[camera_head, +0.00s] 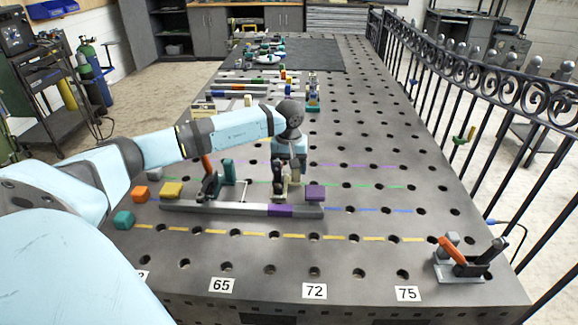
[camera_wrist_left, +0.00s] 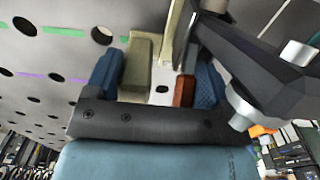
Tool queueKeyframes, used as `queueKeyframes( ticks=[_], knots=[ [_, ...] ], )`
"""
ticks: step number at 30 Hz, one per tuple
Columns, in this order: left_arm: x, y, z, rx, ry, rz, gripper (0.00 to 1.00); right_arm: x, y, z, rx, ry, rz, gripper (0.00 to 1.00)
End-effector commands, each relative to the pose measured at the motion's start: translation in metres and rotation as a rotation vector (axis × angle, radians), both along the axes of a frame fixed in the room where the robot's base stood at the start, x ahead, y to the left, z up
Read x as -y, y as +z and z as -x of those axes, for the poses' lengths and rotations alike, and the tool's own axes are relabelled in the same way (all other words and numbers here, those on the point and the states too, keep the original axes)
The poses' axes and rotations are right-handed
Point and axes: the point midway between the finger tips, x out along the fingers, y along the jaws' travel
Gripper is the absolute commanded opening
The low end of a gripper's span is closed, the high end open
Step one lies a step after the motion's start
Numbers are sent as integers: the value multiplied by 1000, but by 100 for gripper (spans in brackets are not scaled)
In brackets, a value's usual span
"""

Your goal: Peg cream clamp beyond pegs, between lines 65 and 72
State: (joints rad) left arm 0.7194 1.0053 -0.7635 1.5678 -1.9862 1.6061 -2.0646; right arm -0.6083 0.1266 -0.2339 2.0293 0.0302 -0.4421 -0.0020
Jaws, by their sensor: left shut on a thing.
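My left gripper (camera_head: 290,183) comes down over the table near the right part of a grey bar (camera_head: 225,209) with a purple segment. It is shut on the cream clamp (camera_head: 281,186), which is mostly hidden by the gripper in the head view. In the left wrist view, the cream clamp (camera_wrist_left: 138,70) sits between the two blue fingers (camera_wrist_left: 158,85). I cannot tell whether it touches the table. Number labels 65 (camera_head: 221,286) and 72 (camera_head: 314,291) lie along the table's front edge. My right gripper is not in view.
A dark clamp with an orange handle (camera_head: 207,165) and a teal block (camera_head: 228,170) stand left. Teal (camera_head: 124,220), orange (camera_head: 140,194) and yellow (camera_head: 171,190) blocks lie farther left. Another orange-handled clamp (camera_head: 463,257) stands front right.

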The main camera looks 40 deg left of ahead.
Motion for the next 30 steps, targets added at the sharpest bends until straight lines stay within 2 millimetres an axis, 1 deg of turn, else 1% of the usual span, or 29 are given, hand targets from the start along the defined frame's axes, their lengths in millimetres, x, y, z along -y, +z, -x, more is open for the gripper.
queueKeyframes(
  ticks=[18,19,20,21,22,30],
  knots=[
    [0,-9,-1,3,1,0,16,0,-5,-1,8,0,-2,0],
    [0,-9,-1,3,1,0,78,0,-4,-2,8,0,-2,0],
    [0,-9,-1,3,1,0,84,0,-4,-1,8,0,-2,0],
    [0,-9,-1,3,1,0,94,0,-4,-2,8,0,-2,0],
    [0,-9,-1,3,1,0,100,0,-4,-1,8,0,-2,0],
    [0,-12,0,-1,0,0,100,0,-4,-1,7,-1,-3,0]
  ],
)
